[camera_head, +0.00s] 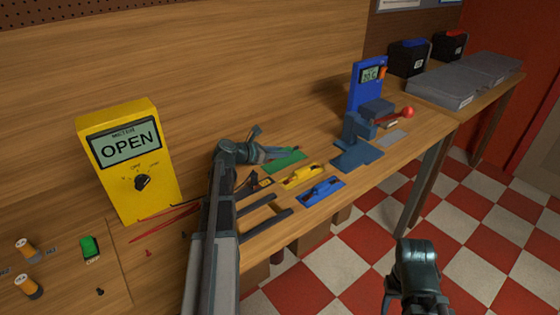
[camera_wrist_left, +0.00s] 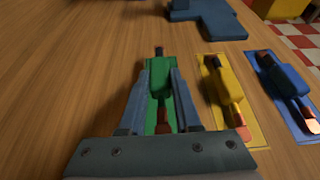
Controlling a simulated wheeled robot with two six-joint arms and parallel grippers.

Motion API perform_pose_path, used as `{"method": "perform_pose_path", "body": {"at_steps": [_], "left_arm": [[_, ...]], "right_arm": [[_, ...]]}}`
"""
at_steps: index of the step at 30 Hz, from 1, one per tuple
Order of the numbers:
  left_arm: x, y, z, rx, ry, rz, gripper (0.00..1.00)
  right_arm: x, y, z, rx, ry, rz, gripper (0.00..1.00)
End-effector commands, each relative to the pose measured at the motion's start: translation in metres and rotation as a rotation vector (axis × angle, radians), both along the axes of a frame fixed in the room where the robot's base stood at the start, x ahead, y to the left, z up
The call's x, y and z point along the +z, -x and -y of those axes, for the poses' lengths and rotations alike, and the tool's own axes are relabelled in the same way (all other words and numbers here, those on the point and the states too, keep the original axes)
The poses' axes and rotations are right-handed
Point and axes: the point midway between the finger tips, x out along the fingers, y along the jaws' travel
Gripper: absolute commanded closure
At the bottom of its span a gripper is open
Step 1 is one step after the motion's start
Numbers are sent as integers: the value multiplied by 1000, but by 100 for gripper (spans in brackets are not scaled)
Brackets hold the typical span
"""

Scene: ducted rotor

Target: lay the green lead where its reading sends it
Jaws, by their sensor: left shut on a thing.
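My left gripper (camera_wrist_left: 160,102) is shut on the green lead (camera_wrist_left: 158,72). The lead lies lengthwise between the fingers, with a dark tip at the far end and a reddish tip at the near end. In the head view the gripper (camera_head: 278,153) is at the green patch (camera_head: 288,163) on the bench; I cannot tell whether the lead touches it. The yellow meter (camera_head: 128,150) shows "OPEN" on its display. My right arm's end (camera_head: 416,272) is over the floor at the lower right; its jaws cannot be made out.
The yellow lead (camera_head: 302,175) and blue lead (camera_head: 322,189) lie on matching patches right of the green one. A blue-grey fixture (camera_head: 357,145) stands beyond, before a blue instrument (camera_head: 367,85). Dark boxes (camera_head: 407,58) and grey cases (camera_head: 455,84) are farther right. Red probes (camera_head: 165,218) lie near the meter.

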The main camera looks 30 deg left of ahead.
Motion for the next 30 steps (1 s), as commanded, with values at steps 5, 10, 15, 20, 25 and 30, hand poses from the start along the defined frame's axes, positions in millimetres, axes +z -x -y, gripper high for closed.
{"method": "perform_pose_path", "body": {"at_steps": [5, 10, 15, 20, 25, 30], "left_arm": [[-28, 1, 0, 0, 0, 0, 100], [-27, 1, 0, 0, 0, 0, 100], [-27, 1, 0, 0, 0, 0, 100], [-30, 1, 0, 0, 0, 0, 59], [-30, 1, 0, 0, 0, 0, 38], [-29, 1, 0, 0, 0, 0, 38]], "right_arm": [[-28, 0, 0, 0, 0, 0, 50], [-27, 0, 0, 0, 0, 0, 50], [-27, 0, 0, 0, 0, 0, 50], [-29, 0, 0, 0, 0, 0, 50], [-29, 0, 0, 0, 0, 0, 50], [-29, 0, 0, 0, 0, 0, 50]]}}
